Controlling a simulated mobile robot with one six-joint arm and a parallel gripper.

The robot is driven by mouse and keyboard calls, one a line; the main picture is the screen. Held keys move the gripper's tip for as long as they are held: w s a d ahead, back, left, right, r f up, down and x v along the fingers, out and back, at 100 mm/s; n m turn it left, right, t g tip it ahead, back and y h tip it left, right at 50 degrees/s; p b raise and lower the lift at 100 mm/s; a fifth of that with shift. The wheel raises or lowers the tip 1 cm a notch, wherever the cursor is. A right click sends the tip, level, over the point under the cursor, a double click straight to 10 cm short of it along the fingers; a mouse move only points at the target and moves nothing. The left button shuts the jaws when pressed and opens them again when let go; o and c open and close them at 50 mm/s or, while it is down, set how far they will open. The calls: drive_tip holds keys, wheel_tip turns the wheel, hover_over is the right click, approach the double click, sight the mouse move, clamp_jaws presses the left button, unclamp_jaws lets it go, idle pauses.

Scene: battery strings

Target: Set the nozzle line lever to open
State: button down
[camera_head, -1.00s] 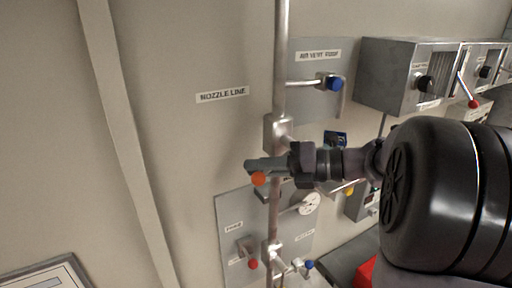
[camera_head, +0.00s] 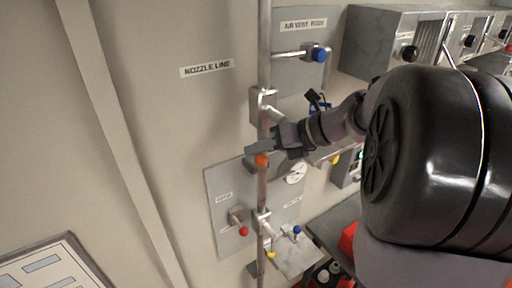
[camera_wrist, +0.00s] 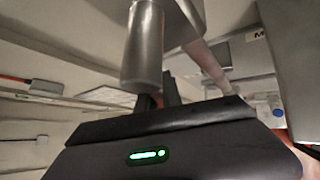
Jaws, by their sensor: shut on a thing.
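The NOZZLE LINE label (camera_head: 206,68) is on the wall left of a vertical metal pipe (camera_head: 264,40). A metal valve block (camera_head: 258,106) sits on this pipe, and the lever's orange knob (camera_head: 261,160) shows below it, in front of the pipe. My gripper (camera_head: 260,148) reaches in from the right and is shut on the lever just above the knob. The lever hangs downward, roughly along the pipe; much of it is hidden by the gripper and pipe. In the wrist view a thick metal cylinder (camera_wrist: 145,45) stands close before the jaws, whose grip is hard to see.
An air vent valve with a blue knob (camera_head: 320,54) is above right. A lower panel (camera_head: 217,190) carries a red-knobbed lever (camera_head: 244,231) and a round gauge (camera_head: 294,172). Grey boxes (camera_head: 374,42) stand out from the wall at upper right.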

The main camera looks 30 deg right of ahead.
idle(0.4)
drive_tip(key=c, duration=1.5)
unclamp_jaws()
